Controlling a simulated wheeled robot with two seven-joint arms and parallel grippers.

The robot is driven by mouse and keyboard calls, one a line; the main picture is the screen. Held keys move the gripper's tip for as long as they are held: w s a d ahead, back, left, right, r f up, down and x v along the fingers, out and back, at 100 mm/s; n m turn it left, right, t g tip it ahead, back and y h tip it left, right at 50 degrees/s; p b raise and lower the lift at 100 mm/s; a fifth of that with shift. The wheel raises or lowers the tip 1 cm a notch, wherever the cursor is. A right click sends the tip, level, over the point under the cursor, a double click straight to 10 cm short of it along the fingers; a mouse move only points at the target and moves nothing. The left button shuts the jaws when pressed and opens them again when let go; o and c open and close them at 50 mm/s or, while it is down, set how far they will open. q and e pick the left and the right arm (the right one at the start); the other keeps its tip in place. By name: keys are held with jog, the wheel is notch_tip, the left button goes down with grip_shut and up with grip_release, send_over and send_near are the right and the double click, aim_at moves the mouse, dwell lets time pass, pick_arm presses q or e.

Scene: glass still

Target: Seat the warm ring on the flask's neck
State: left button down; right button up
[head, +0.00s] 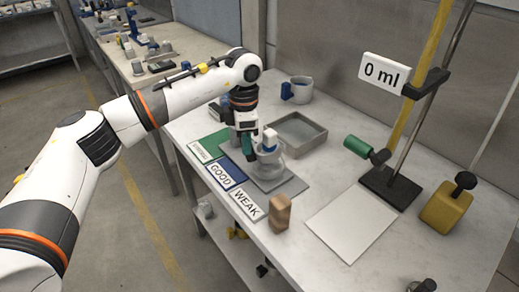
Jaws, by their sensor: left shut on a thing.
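A clear glass flask (271,168) stands on the grey mat on the table, with a blue and white piece (269,139) at its top. My left gripper (248,148) points down close beside the flask's left side, shut on a small green piece (247,141). Whether the green piece belongs to the warm ring, I cannot tell. I cannot make out the ring; the gripper hides part of the flask's neck area. Whether gripper and flask touch is unclear. My right gripper is not in view.
Cards reading GOOD (222,176) and WEAK (246,204) lie along the front edge. A grey tray (320,143) and a mug (299,90) stand behind. A stand (391,187), a green cylinder (357,146), a yellow block (446,207) and a wooden block (280,213) surround a white sheet (350,222).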

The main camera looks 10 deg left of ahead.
pick_arm(q)
jog(key=shift+r, duration=0.15)
jog(key=shift+r+p, duration=0.55)
jog(key=shift+r, duration=0.2)
jog(key=shift+r, duration=0.2)
jog(key=shift+r+p, duration=1.55)
jog(key=shift+r, duration=0.85)
